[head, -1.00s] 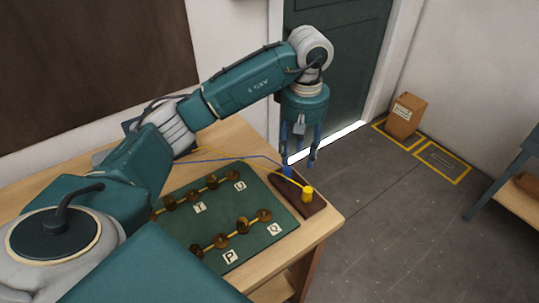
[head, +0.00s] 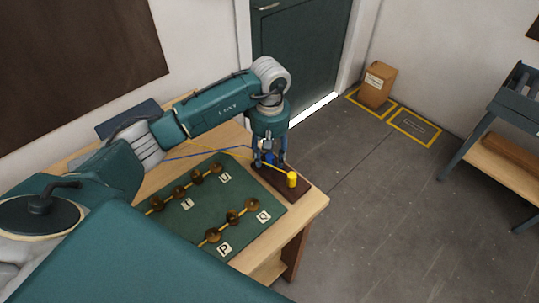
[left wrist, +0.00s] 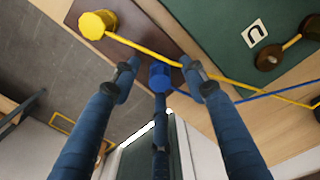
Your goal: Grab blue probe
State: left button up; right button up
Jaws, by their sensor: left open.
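The blue probe (left wrist: 160,76) stands on a dark wooden block (head: 270,183), with its blue wire running left. In the head view the blue probe (head: 269,158) is partly hidden by my left gripper (head: 270,156). My left gripper also shows in the left wrist view (left wrist: 160,80), open, with its fingers on either side of the blue probe and pointing down at it. I cannot tell whether a finger touches it. The yellow probe (head: 292,180) stands on the same block, nearer the table's corner. My right gripper is not in view.
A green board (head: 205,208) with brass terminals and letter tags lies on the wooden table (head: 306,212) beside the block. The yellow wire (left wrist: 150,48) passes close to my left fingers. A cardboard box (head: 377,86) stands on the floor by the door.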

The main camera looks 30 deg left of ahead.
pick_arm(q)
jog(key=shift+f, duration=0.55)
grip_shut()
jog(key=shift+r, duration=0.15)
